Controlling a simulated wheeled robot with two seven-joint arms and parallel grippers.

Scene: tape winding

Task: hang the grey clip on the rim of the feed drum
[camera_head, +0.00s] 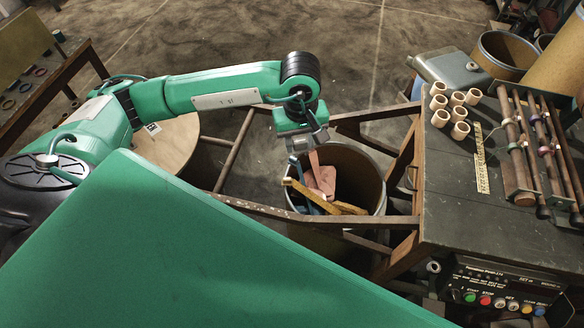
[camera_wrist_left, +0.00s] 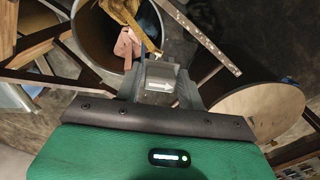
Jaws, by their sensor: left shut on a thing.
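My left gripper (camera_head: 308,142) is shut on a small grey piece, which I take for the grey clip (camera_wrist_left: 160,78). In the left wrist view the clip sits between the fingers and has a white arrow-like mark. In the head view the clip can hardly be told from the gripper. An open round drum (camera_head: 371,178), which I take for the feed drum, stands just beyond and below the gripper. The drum's wall (camera_wrist_left: 86,42) also shows in the left wrist view, apart from the clip in the picture. My right gripper is not in view.
Pink cloth (camera_head: 322,180) and yellow strips (camera_head: 349,208) stick up inside the drum. A wooden frame (camera_head: 250,207) runs around it. At right a dark bench (camera_head: 475,215) carries several tan rings (camera_head: 459,131) and rods. A round wooden top (camera_head: 166,143) stands at left.

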